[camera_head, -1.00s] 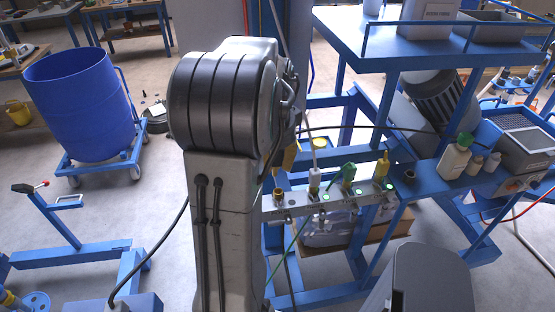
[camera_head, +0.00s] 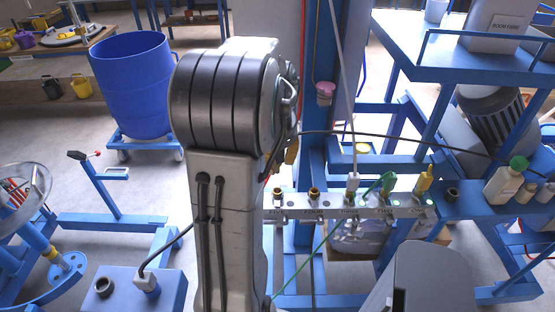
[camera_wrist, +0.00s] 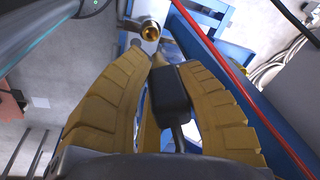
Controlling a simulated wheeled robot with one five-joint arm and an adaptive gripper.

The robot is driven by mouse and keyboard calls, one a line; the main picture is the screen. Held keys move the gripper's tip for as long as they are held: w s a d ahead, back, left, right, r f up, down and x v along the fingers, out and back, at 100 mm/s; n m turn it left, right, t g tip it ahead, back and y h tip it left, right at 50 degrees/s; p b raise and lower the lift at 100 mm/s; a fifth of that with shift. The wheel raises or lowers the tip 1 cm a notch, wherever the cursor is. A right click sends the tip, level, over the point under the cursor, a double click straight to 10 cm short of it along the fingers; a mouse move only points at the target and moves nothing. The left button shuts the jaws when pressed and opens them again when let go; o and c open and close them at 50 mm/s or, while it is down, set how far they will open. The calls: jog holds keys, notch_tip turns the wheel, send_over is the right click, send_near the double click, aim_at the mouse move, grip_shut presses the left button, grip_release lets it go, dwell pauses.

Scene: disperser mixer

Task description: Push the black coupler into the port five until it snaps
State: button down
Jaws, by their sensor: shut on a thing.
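The port rail (camera_head: 345,209) carries labelled brass ports. Port five (camera_head: 278,193) is at its left end, bare, just right of my arm. In the head view, my arm hides most of my gripper (camera_head: 291,153) and the coupler, above and near port five.
Port four (camera_head: 314,192) is bare. A white coupler (camera_head: 353,184), a green coupler (camera_head: 387,183) and a yellow coupler (camera_head: 424,180) stand in the other ports. A red pipe (camera_wrist: 225,70) runs close right of my fingers. A white-bodied bottle (camera_head: 505,183) stands right of the rail.

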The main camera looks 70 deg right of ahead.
aim_at(278, 172)
dwell(0.7)
jog(key=shift+f+b, duration=2.9)
jog(key=shift+f, duration=0.05)
jog(key=shift+f+b, duration=2.05)
jog(key=shift+f, duration=0.05)
dwell(0.3)
jog(key=c, duration=0.9)
grip_release()
jog(key=r, duration=0.4)
jog(key=a+r, duration=0.1)
jog(key=r, duration=0.3)
jog(key=a+r, duration=0.1)
jog(key=r, duration=0.3)
jog(key=shift+s, duration=0.2)
